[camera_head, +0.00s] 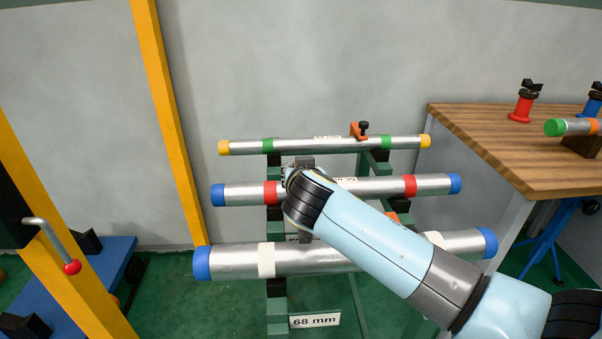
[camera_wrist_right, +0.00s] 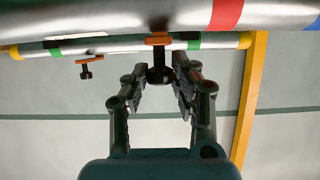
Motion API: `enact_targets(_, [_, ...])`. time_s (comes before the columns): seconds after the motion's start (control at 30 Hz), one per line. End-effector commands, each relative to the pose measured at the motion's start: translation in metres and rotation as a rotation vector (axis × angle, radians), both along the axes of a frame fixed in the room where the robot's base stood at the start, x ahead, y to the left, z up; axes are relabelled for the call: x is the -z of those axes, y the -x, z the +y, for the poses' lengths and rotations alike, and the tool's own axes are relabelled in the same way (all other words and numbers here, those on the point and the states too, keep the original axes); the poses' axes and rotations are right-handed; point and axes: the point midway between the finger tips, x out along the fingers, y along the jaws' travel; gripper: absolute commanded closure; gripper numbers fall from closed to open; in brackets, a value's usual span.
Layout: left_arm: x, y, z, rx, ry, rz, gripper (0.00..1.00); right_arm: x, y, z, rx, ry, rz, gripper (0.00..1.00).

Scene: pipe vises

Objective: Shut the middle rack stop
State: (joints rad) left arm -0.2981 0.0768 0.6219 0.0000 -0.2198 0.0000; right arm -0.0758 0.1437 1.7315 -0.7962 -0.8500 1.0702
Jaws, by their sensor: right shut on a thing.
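The middle rack stop is an orange piece (camera_wrist_right: 158,40) with a black knob (camera_wrist_right: 159,75), seen upside down in the right wrist view beside the middle pipe (camera_wrist_right: 120,20). My right gripper (camera_wrist_right: 161,66) has its fingers closed around the knob. In the head view, my right wrist hides the stop and most of the gripper. The middle pipe (camera_head: 340,188) has red bands and blue ends and lies across the rack. I cannot tell how far the stop is turned. My left gripper is out of view.
The rear pipe (camera_head: 310,146) has an orange stop (camera_head: 358,131) with a black knob. The front pipe (camera_head: 340,258) has blue ends, and an orange piece (camera_head: 391,218) shows behind it. A wooden bench (camera_head: 500,150) stands right. A yellow post (camera_head: 165,115) stands left.

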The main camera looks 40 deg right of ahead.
Motion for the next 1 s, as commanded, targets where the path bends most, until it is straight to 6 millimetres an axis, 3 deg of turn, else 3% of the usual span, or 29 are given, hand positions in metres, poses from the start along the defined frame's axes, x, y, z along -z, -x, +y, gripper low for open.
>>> enact_targets(0.03, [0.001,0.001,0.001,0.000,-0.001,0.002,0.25,0.008,0.004,0.002,0.003,-0.013,0.014,1.00])
enact_targets(0.33, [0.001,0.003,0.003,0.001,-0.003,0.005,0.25,0.012,0.006,0.003,0.004,-0.017,0.021,1.00])
enact_targets(0.37, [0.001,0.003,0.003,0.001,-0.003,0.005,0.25,0.012,0.006,0.003,0.004,-0.017,0.021,0.74])
enact_targets(0.53, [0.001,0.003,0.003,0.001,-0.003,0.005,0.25,0.009,0.005,0.002,0.003,-0.013,0.015,0.52])
enact_targets(0.83, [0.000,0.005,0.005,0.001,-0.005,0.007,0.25,0.006,0.004,0.003,0.002,-0.008,0.011,0.51])
enact_targets(1.0, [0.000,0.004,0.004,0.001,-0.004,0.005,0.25,-0.003,0.020,0.016,0.001,-0.011,0.009,0.51])
